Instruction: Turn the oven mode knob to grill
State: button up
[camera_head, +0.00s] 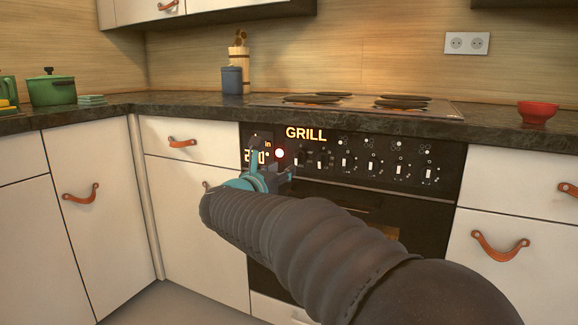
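The black oven control panel (350,148) is set below the dark worktop, with lit GRILL lettering (306,133) at its upper left. A lit temperature readout (249,156) is partly covered by my gripper. Several knobs run in a row to the right, among them a dark knob (319,158). My teal and grey gripper (271,164) is in front of the panel's left end. It hides part of the panel there, so I cannot tell whether it touches a knob or how its fingers stand.
The worktop (190,103) carries a cooktop (350,102), a red bowl (537,112), a blue-grey jar (232,80) and a green pot (52,88). White drawers with leather pulls (500,245) flank the oven. The floor (190,300) at lower left is clear.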

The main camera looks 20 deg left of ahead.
jog(key=shift+s+a, duration=0.15)
jog(key=shift+s, duration=1.95)
